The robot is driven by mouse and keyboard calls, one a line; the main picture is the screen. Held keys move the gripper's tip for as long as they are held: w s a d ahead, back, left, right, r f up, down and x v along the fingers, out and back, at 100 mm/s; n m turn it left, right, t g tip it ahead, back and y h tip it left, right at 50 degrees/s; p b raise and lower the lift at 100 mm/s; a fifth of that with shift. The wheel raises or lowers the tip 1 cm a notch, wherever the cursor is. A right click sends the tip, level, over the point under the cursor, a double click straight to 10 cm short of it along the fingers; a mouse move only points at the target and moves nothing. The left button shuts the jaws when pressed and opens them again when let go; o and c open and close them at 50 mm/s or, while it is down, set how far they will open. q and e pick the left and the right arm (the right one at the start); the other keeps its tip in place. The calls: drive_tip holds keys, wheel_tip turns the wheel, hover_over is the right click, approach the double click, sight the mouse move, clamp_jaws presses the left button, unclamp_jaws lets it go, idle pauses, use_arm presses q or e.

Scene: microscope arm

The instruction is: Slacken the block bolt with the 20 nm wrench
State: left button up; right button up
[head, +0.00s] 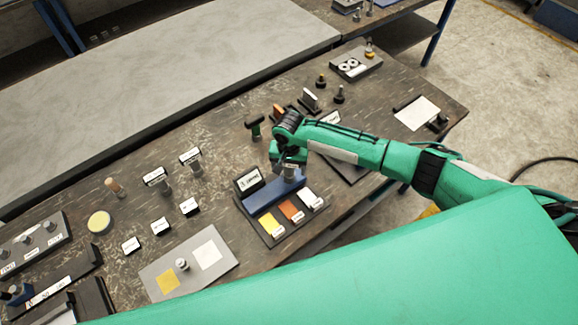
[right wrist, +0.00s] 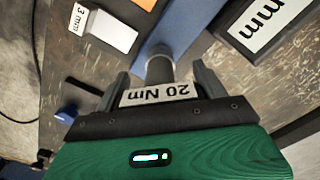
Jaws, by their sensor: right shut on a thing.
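The 20 Nm wrench (right wrist: 160,94) is a grey shaft with a white label, between the fingers of my right gripper (right wrist: 162,88) in the right wrist view. In the head view my right gripper (head: 289,160) is above the right end of a blue bar (head: 268,193), shut on the wrench. The shaft's far end meets or overlaps the blue bar in the wrist view; I cannot tell whether it touches. The bar lies across a dark tray (head: 267,238). I cannot make out the block bolt there. My left gripper is not in view.
Yellow, orange and white blocks (head: 308,198) lie in the tray, beside a black labelled block (head: 248,181). Several labelled posts and tags stand left of it. A grey plate (head: 215,272) with a small post is in front. Bare bench lies between them.

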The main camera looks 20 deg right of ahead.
drive_tip(key=shift+r+n, duration=0.1)
drive_tip(key=shift+n, duration=0.7)
drive_tip(key=shift+n+p, duration=0.4)
drive_tip(key=shift+n, duration=0.8)
drive_tip(key=shift+n, duration=2)
